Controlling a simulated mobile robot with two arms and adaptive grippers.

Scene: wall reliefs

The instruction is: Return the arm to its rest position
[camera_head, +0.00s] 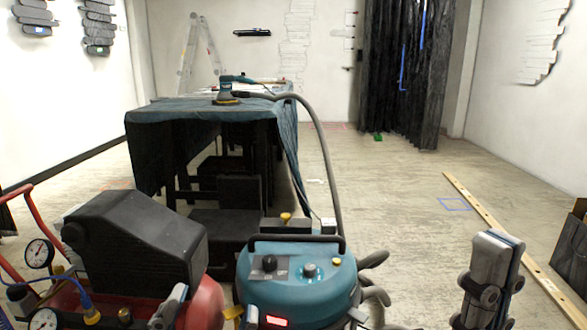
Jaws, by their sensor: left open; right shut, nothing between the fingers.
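My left gripper (262,303) is low at the bottom edge, in front of the teal vacuum and the red compressor. Its fingers are spread wide and hold nothing; its lower parts are cut off by the frame. My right gripper (495,245) stands at the lower right, pointing up, with its grey fingers together and nothing between them. It is over open floor, apart from the vacuum.
The teal vacuum (298,295), with its hose, and the red compressor (205,303) under a black case (135,240) fill the lower left. A cloth-covered table (160,115) carries a sander (228,92).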

